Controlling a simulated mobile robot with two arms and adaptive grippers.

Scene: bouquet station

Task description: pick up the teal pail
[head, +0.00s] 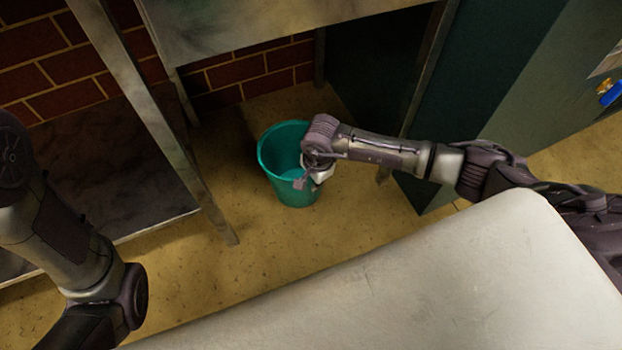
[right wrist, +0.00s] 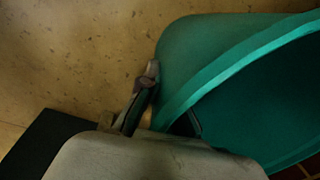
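The teal pail (head: 277,160) stands upright near the middle of the head view, on or close to the floor. My right gripper (head: 307,181) is at the right side of its rim, pointing down. In the right wrist view the pail (right wrist: 235,75) fills the right side. There my right gripper (right wrist: 168,105) straddles the pail wall, one finger against the outside and the other, mostly hidden, just inside the rim. The fingers sit close together, shut on the wall. My left arm shows at the left of the head view, but its gripper is out of view.
A metal-legged table (head: 280,22) stands behind the pail, with a leg to its left. A low grey shelf (head: 110,165) is at the left. A dark green cabinet (head: 480,75) is at the right. The tan floor (head: 240,265) in front of the pail is clear.

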